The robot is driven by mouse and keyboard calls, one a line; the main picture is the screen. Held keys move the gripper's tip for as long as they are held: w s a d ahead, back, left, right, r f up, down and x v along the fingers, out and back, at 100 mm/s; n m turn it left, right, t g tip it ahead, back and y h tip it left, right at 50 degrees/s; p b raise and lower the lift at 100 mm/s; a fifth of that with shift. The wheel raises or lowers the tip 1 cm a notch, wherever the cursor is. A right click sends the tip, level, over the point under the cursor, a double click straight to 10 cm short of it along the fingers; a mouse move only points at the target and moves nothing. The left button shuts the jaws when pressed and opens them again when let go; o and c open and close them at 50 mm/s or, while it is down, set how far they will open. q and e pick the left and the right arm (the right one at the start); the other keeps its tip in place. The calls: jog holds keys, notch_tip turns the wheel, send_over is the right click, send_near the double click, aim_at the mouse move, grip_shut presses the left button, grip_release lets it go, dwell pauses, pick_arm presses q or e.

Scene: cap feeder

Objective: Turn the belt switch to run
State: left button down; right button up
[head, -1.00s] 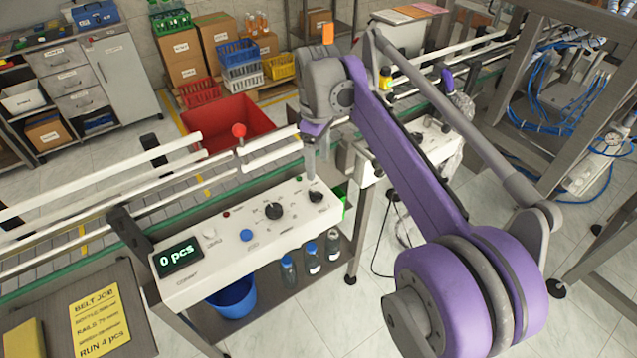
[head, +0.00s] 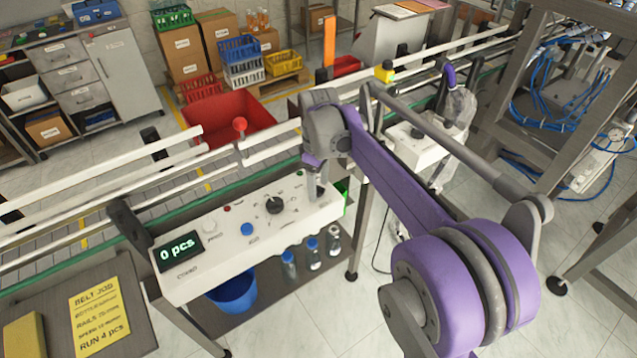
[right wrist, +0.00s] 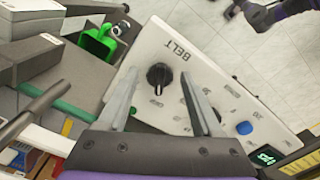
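The white control panel (head: 215,270) stands at the belt's near side, its display reading 0 pcs. In the right wrist view its black belt switch knob (right wrist: 158,75), beside the printed word BELT, sits between the fingertips of my right gripper (right wrist: 160,73).
Another black dial (head: 274,205) and a blue button (head: 247,229) are on the panel left of my gripper. White guide rails (head: 90,193) run behind it, with a red-knobbed post (head: 240,125). A yellow job card (head: 98,315) lies at lower left.

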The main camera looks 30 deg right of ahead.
grip_shut()
